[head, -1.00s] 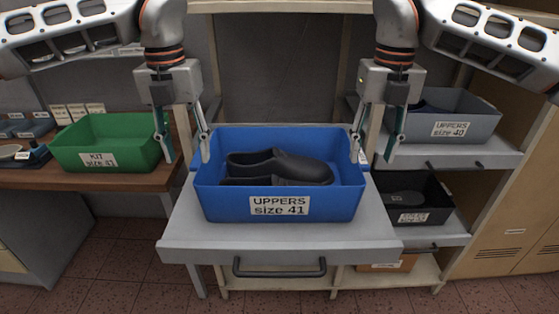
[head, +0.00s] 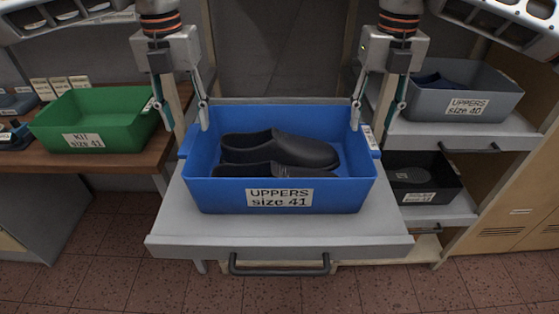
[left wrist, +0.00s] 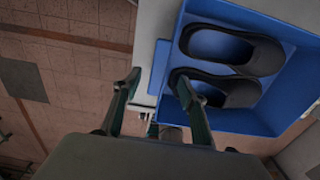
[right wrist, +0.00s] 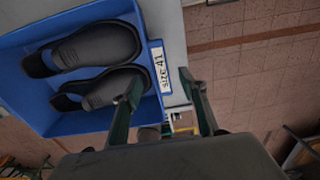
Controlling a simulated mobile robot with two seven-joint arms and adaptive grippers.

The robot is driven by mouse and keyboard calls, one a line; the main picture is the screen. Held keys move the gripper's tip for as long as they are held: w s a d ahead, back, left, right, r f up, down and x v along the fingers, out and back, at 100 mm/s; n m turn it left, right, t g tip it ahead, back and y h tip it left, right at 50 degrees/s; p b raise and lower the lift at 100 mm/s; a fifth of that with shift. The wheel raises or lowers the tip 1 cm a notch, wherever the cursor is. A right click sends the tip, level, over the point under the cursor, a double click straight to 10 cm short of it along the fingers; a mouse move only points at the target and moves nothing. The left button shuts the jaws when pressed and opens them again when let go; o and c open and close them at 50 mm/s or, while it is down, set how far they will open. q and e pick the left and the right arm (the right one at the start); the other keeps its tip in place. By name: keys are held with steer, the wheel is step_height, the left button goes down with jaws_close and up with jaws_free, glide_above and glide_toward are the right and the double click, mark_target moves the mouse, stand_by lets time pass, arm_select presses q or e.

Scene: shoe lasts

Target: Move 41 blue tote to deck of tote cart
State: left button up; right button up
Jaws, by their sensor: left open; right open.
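The blue tote (head: 220,195), labelled "UPPERS size 41", sits on a grey pull-out shelf (head: 180,225) and holds dark shoe uppers (head: 280,150). My left gripper (head: 187,125) is open above the tote's left side wall, its fingers on either side of that wall in the left wrist view (left wrist: 157,85). My right gripper (head: 377,125) is open at the right side wall, one finger inside and one outside; it also shows in the right wrist view (right wrist: 160,85). I cannot tell whether the fingers touch the walls. The tote cart is not recognisable in view.
A green tote (head: 110,140) labelled "KIT size 41" stands on a wooden bench at left. A grey tote (head: 490,105) labelled "UPPERS size 40" and a black tote (head: 440,193) sit on shelves at right. Open tiled floor (head: 110,270) lies in front.

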mark_target(191, 137)
arm_select(q)
steer(key=shift+f, duration=2.85)
arm_select(e)
steer(key=shift+f, duration=2.85)
arm_select(q)
jaws_close()
arm_select(e)
jaws_close()
